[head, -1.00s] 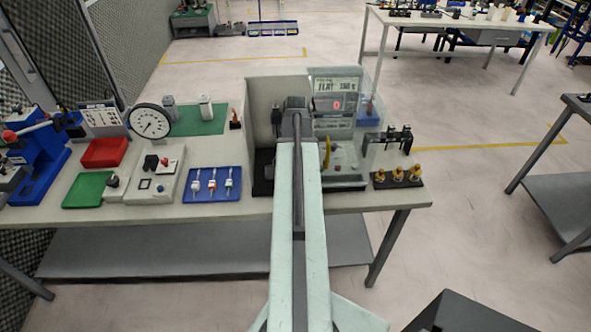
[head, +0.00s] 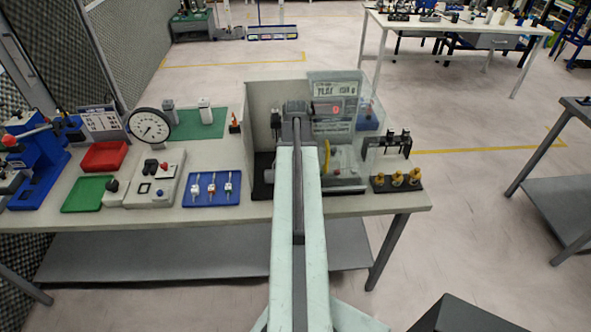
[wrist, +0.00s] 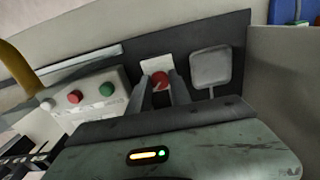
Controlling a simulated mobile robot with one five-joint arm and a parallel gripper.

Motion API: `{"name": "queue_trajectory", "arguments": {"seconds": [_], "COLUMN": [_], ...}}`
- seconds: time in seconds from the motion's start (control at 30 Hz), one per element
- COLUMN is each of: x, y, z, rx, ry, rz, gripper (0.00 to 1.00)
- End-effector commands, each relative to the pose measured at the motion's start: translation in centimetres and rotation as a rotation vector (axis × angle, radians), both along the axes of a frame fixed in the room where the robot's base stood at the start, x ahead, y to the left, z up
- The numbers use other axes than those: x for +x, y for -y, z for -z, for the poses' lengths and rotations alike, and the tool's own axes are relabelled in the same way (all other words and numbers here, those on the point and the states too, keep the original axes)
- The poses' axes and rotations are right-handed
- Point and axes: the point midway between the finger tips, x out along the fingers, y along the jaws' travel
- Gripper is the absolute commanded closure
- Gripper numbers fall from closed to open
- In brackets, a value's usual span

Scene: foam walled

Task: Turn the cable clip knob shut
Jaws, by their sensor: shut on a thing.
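In the wrist view a red knob (wrist: 159,79) sits on a small pale plate (wrist: 155,66) against a dark panel. It appears to be the cable clip knob. My gripper (wrist: 164,88) has a finger on each side of it and is shut on it; the fingers hide part of the knob. In the head view my gripper (head: 297,107) is in the walled bay at the right of the bench, and my arm hides the knob there. The knob's turn angle cannot be read.
A pale box with white, red and green buttons (wrist: 89,94) stands left of my fingers, and a grey square plate (wrist: 211,67) right. A beige wall (head: 261,110) bounds the bay on the left. A yellow curved part (head: 326,156) stands close right of my arm.

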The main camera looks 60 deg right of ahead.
Motion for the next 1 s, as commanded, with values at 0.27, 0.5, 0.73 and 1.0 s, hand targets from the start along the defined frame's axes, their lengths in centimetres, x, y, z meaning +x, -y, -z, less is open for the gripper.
{"name": "queue_trajectory", "arguments": {"seconds": [0.27,0.5,0.73,1.0], "x": [0.0,0.1,0.1,0.1], "y": [0.0,0.0,-0.1,-0.1], "z": [0.0,-0.2,-3.0,-7.7], "rx": [0.000,0.000,0.000,0.000], "ry": [0.000,0.000,0.000,0.000], "rz": [-0.002,-0.003,-0.003,-0.003], "gripper": [0.53,0.53,0.53,0.53]}}
